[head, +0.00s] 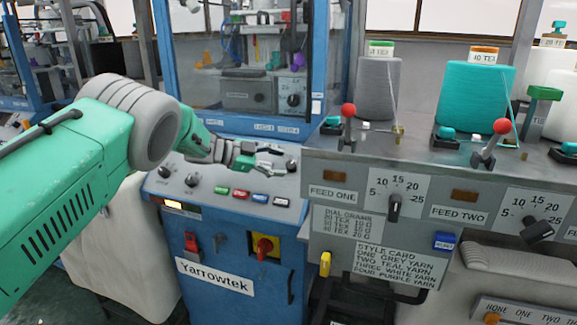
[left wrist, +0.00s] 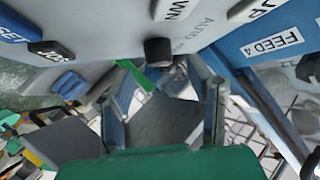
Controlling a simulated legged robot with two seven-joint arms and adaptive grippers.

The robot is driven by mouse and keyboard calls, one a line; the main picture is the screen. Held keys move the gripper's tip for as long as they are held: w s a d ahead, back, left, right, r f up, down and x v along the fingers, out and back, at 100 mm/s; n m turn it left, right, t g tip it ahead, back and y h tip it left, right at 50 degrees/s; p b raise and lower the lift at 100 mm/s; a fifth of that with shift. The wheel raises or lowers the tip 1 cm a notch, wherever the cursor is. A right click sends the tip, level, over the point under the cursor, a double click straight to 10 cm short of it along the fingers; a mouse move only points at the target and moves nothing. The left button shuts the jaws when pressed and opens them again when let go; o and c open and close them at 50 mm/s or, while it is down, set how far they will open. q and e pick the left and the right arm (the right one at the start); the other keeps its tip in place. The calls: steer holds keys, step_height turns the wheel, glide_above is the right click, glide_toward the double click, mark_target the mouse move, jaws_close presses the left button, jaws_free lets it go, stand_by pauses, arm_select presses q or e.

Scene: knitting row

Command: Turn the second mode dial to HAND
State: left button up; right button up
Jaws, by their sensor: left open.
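My left gripper (head: 270,155) is open over the right end of the grey sloped control panel (head: 225,179). Its fingers point at a black dial (head: 291,165) on that panel. In the left wrist view the dial (left wrist: 158,52) is just ahead of and between the two open fingers (left wrist: 163,70). I see a gap around it and cannot tell whether a finger touches it. The word AUTO stands beside this dial; its HAND mark and pointer direction are not readable. Two more black dials (head: 165,172) (head: 192,181) sit at the panel's left end. My right gripper is not in view.
A grey feed panel (head: 430,195) with red-knobbed levers (head: 348,111) stands close to the right. A blue-framed window (head: 240,60) rises behind. A red switch (head: 265,246) is on the blue front.

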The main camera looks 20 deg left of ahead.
arm_select(q)
steer(key=v, duration=0.8)
steer(key=shift+a, duration=0.25)
